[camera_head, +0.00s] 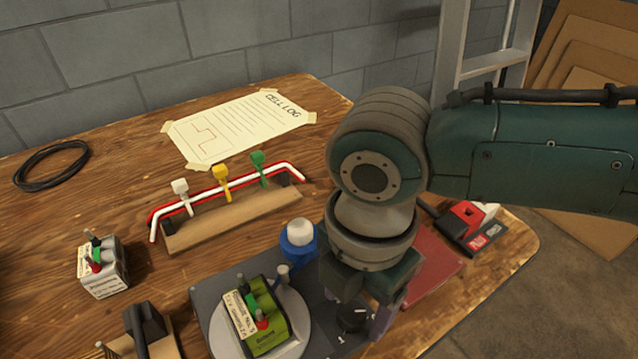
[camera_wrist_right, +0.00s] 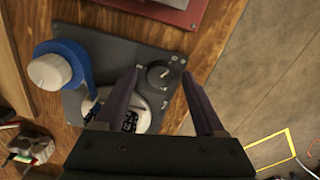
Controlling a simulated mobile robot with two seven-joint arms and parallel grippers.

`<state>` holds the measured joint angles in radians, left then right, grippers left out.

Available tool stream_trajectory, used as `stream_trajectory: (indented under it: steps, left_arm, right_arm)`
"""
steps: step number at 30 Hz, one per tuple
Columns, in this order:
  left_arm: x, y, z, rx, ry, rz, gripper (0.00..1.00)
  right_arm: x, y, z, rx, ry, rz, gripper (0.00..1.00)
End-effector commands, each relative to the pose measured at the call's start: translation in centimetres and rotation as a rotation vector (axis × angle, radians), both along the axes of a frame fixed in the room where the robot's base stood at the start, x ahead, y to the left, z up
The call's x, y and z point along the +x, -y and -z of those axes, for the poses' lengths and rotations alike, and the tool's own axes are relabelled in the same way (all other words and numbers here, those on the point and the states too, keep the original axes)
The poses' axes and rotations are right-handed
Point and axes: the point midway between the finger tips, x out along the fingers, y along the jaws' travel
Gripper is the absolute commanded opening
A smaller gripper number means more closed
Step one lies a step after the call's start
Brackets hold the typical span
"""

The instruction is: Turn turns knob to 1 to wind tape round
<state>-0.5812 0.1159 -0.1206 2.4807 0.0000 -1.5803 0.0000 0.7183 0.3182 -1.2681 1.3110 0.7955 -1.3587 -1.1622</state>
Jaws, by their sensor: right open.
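The turns knob (camera_head: 352,318) is a small black dial on the right part of a dark grey winding base (camera_head: 205,296). In the right wrist view the knob (camera_wrist_right: 159,75) shows a pale pointer mark; I cannot read its number. My right gripper (camera_head: 359,308) is open above the knob. In the wrist view its fingertips (camera_wrist_right: 161,76) stand either side of the knob, with gaps. A blue tape roll (camera_head: 293,254) with a white top sits at the base's back. A green battery pack (camera_head: 263,333) rests on a pale round turntable (camera_head: 222,340). My left gripper is not in view.
A wooden rack (camera_head: 235,220) holds white, yellow and green clips behind the base. A grey battery (camera_head: 103,270) stands at left. A red pad (camera_head: 432,265) and a red-and-black device (camera_head: 470,225) lie at right, near the table edge.

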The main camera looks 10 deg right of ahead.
Motion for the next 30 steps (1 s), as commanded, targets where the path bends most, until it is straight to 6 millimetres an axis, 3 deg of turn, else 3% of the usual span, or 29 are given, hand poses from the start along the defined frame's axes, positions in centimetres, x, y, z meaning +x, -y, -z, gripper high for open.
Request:
stream_trajectory:
  steps: [9,27,30]
  left_arm:
    - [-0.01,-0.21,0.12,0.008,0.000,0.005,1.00]
    - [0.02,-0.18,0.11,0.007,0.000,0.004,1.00]
    - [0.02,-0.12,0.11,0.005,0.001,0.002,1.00]
  right_arm:
    - [-0.01,-0.02,0.37,0.001,0.001,-0.001,0.72]
    - [0.00,-0.02,0.33,0.001,0.001,0.000,0.04]
    - [0.00,-0.02,0.33,0.001,0.001,0.000,0.00]
